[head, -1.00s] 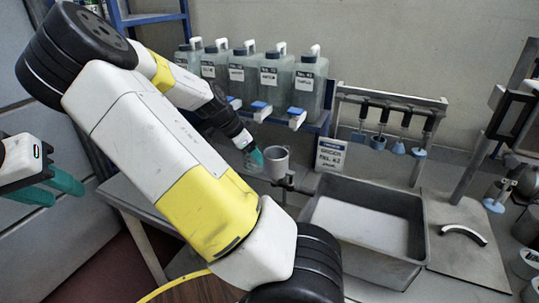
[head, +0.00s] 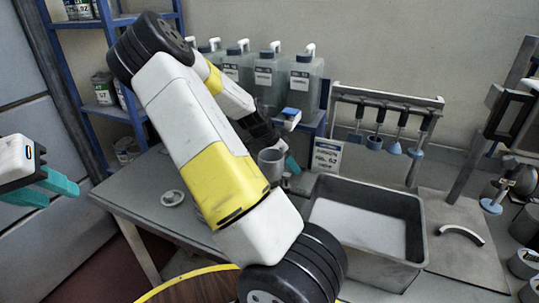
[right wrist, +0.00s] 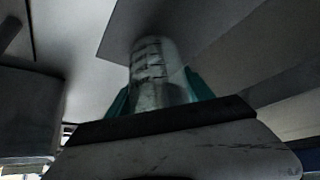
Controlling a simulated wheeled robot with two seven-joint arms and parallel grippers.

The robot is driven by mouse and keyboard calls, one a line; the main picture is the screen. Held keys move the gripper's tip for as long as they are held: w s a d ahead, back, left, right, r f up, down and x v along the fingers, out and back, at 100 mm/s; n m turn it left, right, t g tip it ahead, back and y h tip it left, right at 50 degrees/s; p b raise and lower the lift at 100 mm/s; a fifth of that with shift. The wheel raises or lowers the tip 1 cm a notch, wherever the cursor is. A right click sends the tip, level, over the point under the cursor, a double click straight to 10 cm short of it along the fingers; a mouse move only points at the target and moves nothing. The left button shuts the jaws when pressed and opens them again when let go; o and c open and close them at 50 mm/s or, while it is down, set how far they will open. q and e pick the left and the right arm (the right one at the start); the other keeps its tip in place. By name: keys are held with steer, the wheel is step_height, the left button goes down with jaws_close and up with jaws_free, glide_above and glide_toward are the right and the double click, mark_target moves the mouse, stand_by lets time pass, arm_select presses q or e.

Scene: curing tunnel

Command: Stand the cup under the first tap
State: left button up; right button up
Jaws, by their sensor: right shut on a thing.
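In the right wrist view a clear, see-through cup (right wrist: 152,72) with dark marks stands between the teal fingers of my right gripper (right wrist: 158,95), which is shut on it. One tap (head: 291,114) with a blue lever shows at the front of the right-hand jug (head: 306,83). The other taps are hidden behind my right arm. My left gripper (head: 60,192) is open and empty at the far left.
Several jugs line the raised blue shelf. A round lid (head: 173,198) lies on the bench at left.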

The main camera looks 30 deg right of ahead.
steer(key=shift+x, duration=0.9)
steer(key=shift+d, duration=0.1)
steer(key=o, duration=1.3)
steer(key=v, duration=1.2)
steer(key=shift+r, duration=0.15)
